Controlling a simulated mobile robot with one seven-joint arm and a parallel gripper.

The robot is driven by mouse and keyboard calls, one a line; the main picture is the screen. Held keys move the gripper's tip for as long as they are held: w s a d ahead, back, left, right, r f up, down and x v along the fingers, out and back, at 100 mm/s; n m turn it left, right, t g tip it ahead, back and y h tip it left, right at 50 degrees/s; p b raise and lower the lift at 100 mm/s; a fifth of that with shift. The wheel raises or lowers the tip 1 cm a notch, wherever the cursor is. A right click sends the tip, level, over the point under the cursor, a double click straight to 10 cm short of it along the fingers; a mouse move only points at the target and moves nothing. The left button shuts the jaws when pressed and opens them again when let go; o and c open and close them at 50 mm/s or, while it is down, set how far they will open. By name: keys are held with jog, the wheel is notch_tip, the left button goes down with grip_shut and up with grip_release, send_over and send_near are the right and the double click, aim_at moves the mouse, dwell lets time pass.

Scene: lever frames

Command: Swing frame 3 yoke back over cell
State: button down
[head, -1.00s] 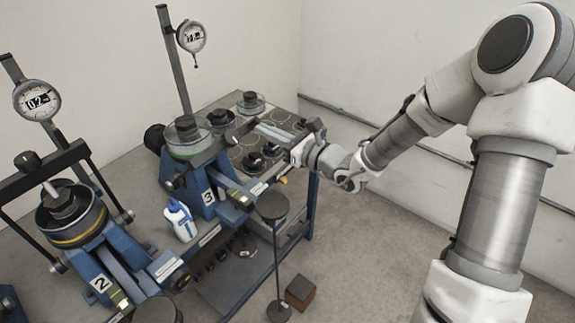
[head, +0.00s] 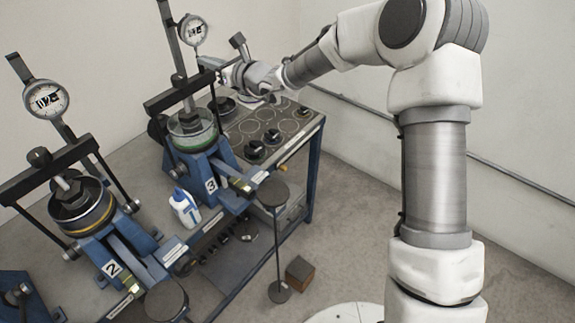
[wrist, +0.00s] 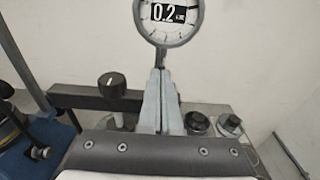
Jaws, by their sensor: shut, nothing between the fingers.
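Frame 3 (head: 211,186) is the blue stand with the "3" plate in the head view. Its cell (head: 192,141), a round dish with a greenish rim, sits on top. Its dark yoke (head: 164,101) stands raised, the crossbar above the cell and a pale screw reaching down toward it. In the wrist view the yoke bar (wrist: 75,97) and its black knob (wrist: 110,86) are left of my fingers. My gripper (head: 204,63) is near the bar's right end, shut and empty; its fingers (wrist: 157,75) point toward the dial. I cannot tell whether it touches the bar.
Frame 3's dial gauge (head: 193,30) on its post stands close to my gripper and also shows in the wrist view (wrist: 168,14). A white bottle (head: 185,207) stands between. Black weights (head: 255,149) sit at right.

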jog(key=shift+w+a+r+g+h, duration=0.2)
jog(key=shift+w+a, duration=0.1)
jog(key=shift+a, duration=0.1)
jog(key=shift+w+a+r+g+h, duration=0.1)
jog(key=shift+w+a+h, duration=0.15)
jog(key=shift+a, duration=0.15)
jog(key=shift+r, duration=0.1)
jog(key=shift+d, duration=0.1)
